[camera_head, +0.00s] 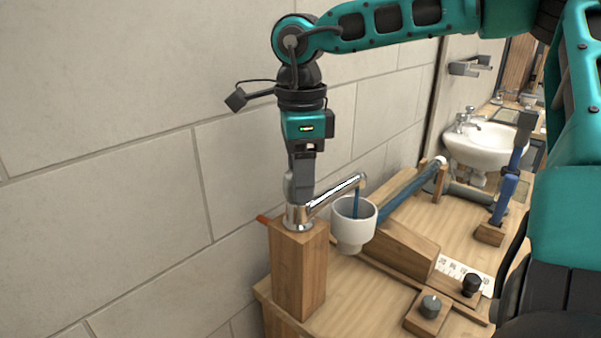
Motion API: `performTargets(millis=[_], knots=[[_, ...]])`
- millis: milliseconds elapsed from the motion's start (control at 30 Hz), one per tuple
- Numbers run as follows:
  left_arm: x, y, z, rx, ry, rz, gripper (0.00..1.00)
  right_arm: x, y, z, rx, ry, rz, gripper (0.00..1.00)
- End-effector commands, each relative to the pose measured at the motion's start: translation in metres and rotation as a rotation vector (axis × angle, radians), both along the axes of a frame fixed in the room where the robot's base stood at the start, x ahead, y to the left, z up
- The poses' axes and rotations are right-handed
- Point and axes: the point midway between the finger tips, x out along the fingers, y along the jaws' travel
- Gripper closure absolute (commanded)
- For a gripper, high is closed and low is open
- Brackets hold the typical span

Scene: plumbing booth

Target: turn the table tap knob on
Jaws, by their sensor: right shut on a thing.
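A chrome tap (335,193) stands on a square wooden post (300,270), with its spout reaching up to the right. My right gripper (299,199) points straight down over the tap's body and is shut on the knob at its top. The jaws hide most of the knob. A thin blue stream (357,203) runs from the spout's tip into a white funnel-like cup (354,222). My left gripper is not in view.
A sloping blue channel (410,190) and a wooden block (398,250) lie right of the cup on the wooden table. Small knobs on blocks (430,308) stand at the front right. A tiled wall (110,190) is close on the left. A white sink (485,148) is behind.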

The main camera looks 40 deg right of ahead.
Motion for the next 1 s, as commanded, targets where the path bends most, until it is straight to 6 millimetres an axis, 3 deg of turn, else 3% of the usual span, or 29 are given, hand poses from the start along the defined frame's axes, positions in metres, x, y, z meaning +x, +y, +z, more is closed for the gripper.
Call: performTargets(millis=[400, 433, 600, 667, 1000], knots=[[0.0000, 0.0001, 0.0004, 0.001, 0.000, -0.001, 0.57, -0.0001, -0.0004, 0.0000, -0.001, 0.001, 0.007, 0.77], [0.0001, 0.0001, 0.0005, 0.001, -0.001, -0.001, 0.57, -0.0001, -0.0004, 0.0000, -0.001, 0.001, 0.007, 0.46], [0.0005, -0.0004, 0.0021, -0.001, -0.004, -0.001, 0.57, 0.0000, -0.0003, 0.0000, -0.001, 0.001, 0.006, 0.30], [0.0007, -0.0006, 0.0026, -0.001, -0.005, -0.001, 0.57, 0.0000, -0.0002, 0.0000, 0.000, 0.000, 0.006, 0.24], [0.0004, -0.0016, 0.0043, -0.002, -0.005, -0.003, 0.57, 0.0004, -0.0001, 0.0065, 0.000, -0.002, 0.006, 0.24]])
